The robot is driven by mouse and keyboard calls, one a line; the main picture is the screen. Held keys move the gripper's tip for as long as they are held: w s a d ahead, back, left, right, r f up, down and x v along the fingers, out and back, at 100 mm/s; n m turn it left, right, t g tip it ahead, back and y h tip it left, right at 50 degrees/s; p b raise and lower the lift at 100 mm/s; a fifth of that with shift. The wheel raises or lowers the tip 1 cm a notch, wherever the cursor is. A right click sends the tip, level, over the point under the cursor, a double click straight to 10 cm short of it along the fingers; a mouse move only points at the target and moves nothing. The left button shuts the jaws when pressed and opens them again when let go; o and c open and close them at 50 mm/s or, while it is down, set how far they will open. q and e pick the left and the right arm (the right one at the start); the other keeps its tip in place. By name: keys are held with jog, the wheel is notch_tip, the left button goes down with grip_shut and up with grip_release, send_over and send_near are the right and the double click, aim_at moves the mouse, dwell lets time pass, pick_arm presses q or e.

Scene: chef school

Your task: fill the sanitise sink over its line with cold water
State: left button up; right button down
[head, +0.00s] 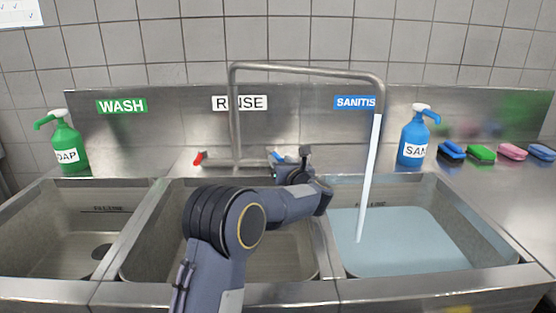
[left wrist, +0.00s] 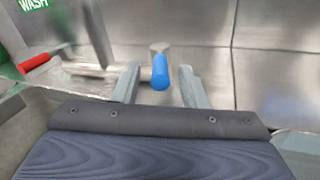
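The sanitise sink (head: 478,222), under the blue SANITISE sign (head: 355,103), holds pale blue water (head: 410,245). A stream of water (head: 369,180) falls into it from the swivel spout (head: 310,71). My left gripper (head: 292,158) is at the tap behind the rinse sink. In the left wrist view its two fingers (left wrist: 159,84) are open, with the blue cold tap handle (left wrist: 160,72) between them; I cannot tell whether they touch it. The handle is partly hidden in the head view (head: 276,157). My right gripper is out of view.
The red tap handle (head: 198,158) is left of the spout base. The rinse sink (head: 150,240) and wash sink (head: 40,240) show no water. A green soap bottle (head: 67,145), a blue sanitiser bottle (head: 413,142) and several sponges (head: 481,153) stand along the back.

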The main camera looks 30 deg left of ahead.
pick_arm(q)
jog(key=v, duration=0.4)
jog(key=shift+s+d, duration=0.2)
jog(key=shift+s, duration=0.05)
jog(key=shift+c, duration=0.5)
